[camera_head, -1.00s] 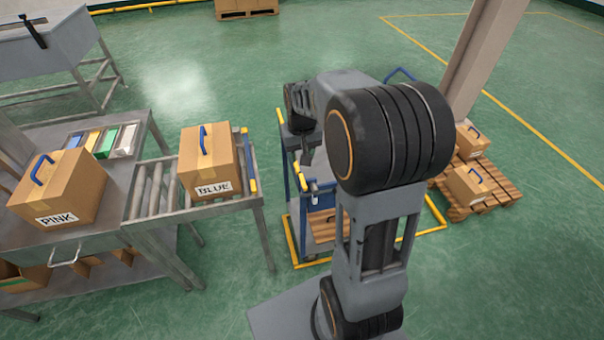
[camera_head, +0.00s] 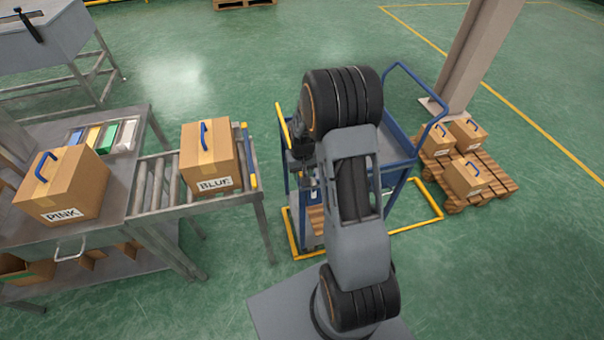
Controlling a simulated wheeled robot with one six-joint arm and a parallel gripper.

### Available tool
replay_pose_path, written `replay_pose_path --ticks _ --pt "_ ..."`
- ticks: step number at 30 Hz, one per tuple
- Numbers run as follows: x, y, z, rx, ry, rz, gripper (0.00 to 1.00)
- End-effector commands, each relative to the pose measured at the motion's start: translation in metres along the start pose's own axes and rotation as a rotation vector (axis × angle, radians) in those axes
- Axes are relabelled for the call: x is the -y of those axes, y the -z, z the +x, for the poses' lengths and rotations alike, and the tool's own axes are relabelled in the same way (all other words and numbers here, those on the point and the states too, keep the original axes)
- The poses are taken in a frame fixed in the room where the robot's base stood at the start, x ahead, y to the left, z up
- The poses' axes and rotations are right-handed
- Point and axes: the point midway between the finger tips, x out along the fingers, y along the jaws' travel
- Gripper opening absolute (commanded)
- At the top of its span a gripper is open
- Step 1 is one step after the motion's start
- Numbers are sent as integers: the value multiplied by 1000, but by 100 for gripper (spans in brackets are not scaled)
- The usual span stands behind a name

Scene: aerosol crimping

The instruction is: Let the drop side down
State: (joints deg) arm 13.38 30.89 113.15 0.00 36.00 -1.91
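The blue cart (camera_head: 398,150) stands right of the roller conveyor, inside yellow floor lines. A yellow bar (camera_head: 283,125) stands at its left edge, seemingly the top edge of the drop side; my arm hides much of that side, so I cannot tell its full position. My gripper (camera_head: 306,172) is small and dark at the cart's left side, below my wrist and partly hidden by it. I cannot see its fingertips clearly, nor whether they touch the drop side.
A box marked BLUE (camera_head: 208,160) sits on the roller conveyor (camera_head: 155,190), whose end carries a blue and yellow bar (camera_head: 248,155). A box marked PINK (camera_head: 62,185) stands on the grey table. A pallet (camera_head: 500,185) with boxes lies by a pillar (camera_head: 478,60) at right.

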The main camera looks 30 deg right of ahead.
Motion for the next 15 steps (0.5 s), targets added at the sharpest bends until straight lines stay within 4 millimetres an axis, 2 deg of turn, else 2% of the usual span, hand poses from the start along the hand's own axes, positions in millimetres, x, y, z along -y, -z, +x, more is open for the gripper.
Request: replay_pose_path --ticks 6,15 --pt "0 0 12 0 0 0 40" --pt "0 0 13 -1 0 0 40"
